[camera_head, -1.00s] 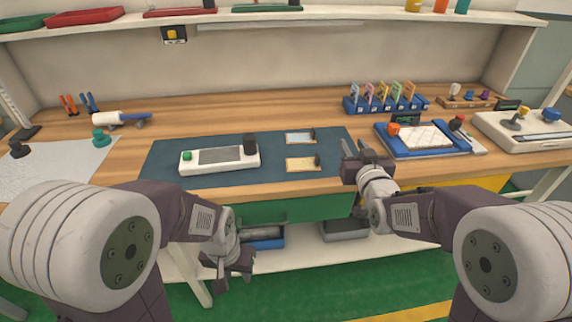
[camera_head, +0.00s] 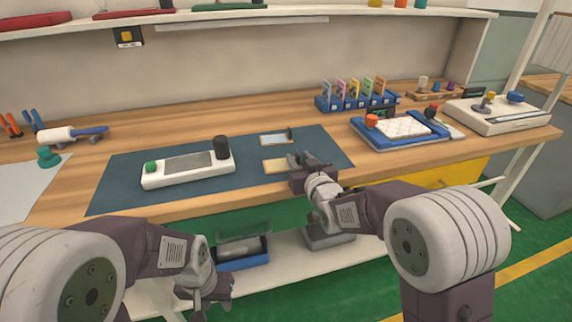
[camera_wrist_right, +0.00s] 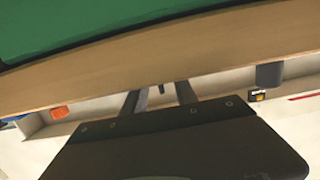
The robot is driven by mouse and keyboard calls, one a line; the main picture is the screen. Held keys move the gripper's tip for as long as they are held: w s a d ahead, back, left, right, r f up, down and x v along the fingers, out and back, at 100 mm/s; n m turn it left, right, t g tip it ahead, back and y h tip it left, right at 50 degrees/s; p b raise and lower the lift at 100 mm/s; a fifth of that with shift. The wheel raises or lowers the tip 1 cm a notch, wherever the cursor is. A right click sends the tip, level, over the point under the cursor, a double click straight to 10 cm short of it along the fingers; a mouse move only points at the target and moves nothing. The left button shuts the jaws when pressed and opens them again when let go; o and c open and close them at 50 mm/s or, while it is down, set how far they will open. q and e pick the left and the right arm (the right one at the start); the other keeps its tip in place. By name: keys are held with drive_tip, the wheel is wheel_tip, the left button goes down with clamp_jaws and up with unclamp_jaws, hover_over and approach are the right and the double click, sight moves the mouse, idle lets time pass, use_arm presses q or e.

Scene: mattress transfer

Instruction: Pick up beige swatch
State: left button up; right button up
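The beige swatch (camera_head: 274,166) lies flat on the dark blue mat (camera_head: 120,186), near the front edge of the bench. My right gripper (camera_head: 297,157) is over its right end, with the fingers pointing away from me and apart. The swatch's dark knob is hidden by this gripper in the head view. In the right wrist view the two fingers (camera_wrist_right: 160,98) are spread, and the swatch cannot be made out there. My left gripper (camera_head: 216,298) hangs low in front of the bench, away from the mat, its fingers unclear.
A light blue swatch (camera_head: 271,140) with a dark knob lies just behind. A white device (camera_head: 188,168) with a green button sits left on the mat. A blue tray (camera_head: 365,133) with a white mattress-like pad stands right. A rack of coloured cards (camera_head: 355,101) is behind.

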sight(294, 156)
drive_tip(key=x, duration=0.5)
drive_tip(key=shift+r, duration=0.1)
clamp_jaws()
